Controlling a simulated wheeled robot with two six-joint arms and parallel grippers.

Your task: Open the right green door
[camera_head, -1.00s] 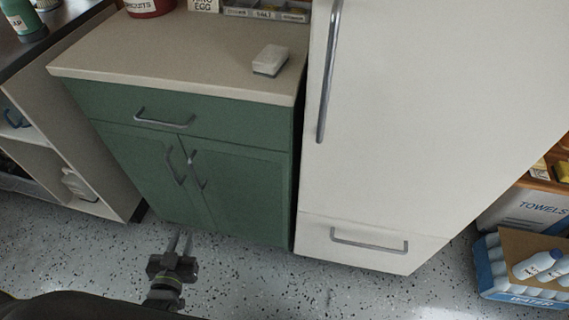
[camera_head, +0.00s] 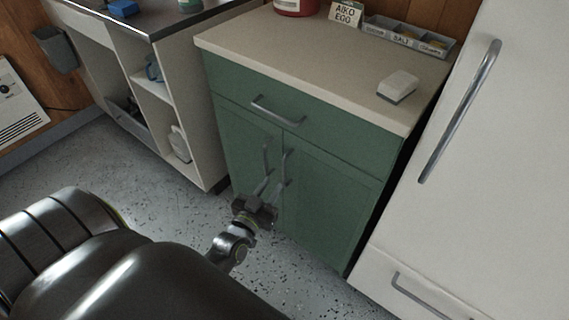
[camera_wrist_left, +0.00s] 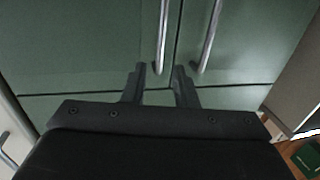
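The right green door (camera_head: 325,205) is closed, with an upright grey bar handle (camera_head: 285,165) near its left edge. The left green door (camera_head: 245,150) beside it is closed too, with its own bar handle (camera_head: 266,160). My left gripper (camera_head: 272,180) is in front of the handles, fingers open. The left wrist view looks upside down; there the right door's handle (camera_wrist_left: 162,40) lines up between the fingertips (camera_wrist_left: 160,72), and the left door's handle (camera_wrist_left: 210,38) is outside them. I cannot tell whether a finger touches a handle. My right gripper is out of view.
A green drawer (camera_head: 300,110) with a handle is above the doors, under a beige worktop (camera_head: 320,55). A white fridge (camera_head: 500,170) stands close on the right, an open white shelf unit (camera_head: 190,100) on the left. Speckled floor (camera_head: 300,270) is clear in front.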

